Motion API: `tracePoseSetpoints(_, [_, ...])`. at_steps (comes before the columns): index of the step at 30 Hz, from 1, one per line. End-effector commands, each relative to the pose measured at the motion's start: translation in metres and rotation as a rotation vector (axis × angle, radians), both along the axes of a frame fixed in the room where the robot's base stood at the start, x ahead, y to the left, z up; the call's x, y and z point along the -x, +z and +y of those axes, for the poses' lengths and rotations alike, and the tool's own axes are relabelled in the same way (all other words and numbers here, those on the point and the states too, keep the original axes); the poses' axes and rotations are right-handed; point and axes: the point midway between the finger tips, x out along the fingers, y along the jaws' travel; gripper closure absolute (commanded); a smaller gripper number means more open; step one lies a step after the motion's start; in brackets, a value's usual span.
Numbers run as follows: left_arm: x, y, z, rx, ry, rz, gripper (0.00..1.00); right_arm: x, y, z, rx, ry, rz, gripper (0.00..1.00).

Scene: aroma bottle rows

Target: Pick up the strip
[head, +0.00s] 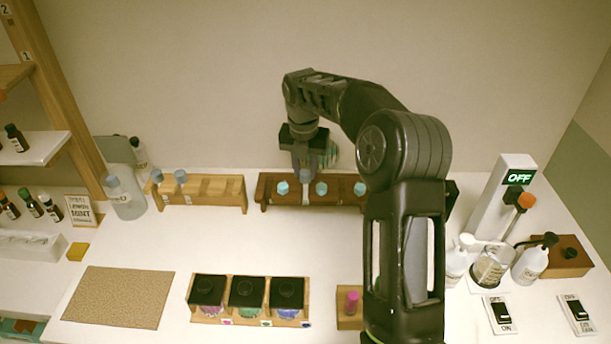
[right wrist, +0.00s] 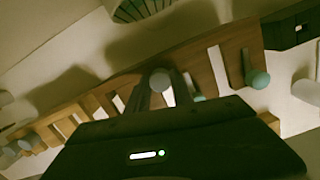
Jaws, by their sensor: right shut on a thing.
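My right gripper (head: 305,178) reaches down from above to the dark wooden rack (head: 263,192) at the back middle of the table. It is shut on a thin pale piece, which I take to be the strip (head: 305,198). Only a small part of it shows below the fingers, at the rack. In the right wrist view the gripper (right wrist: 160,82) is over the slotted wooden rack, and the pale strip (right wrist: 169,97) shows only as a sliver by the fingers. I cannot tell whether it is clear of the rack. My left gripper is not in view.
Blue-capped droppers (head: 321,188) stand in the rack close to the gripper. A lighter rack (head: 220,190) is to the left. Several black-lidded jars (head: 247,292) stand in front. A device reading OFF (head: 497,205) is at the right. My right arm hides part of the table.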

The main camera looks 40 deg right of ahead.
Motion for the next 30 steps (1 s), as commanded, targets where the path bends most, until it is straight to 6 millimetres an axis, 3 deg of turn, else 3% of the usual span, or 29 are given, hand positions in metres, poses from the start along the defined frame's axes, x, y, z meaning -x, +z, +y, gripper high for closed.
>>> tracePoseSetpoints(11, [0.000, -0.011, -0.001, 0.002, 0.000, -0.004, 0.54, 0.003, 0.005, 0.002, 0.000, 0.000, -0.003, 0.98])
tracePoseSetpoints(24, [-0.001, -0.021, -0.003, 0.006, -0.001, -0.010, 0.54, 0.002, 0.070, 0.003, 0.001, 0.000, -0.003, 0.98])
tracePoseSetpoints(30, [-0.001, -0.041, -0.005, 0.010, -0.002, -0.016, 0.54, 0.032, 0.067, 0.024, 0.000, 0.003, 0.000, 0.98])
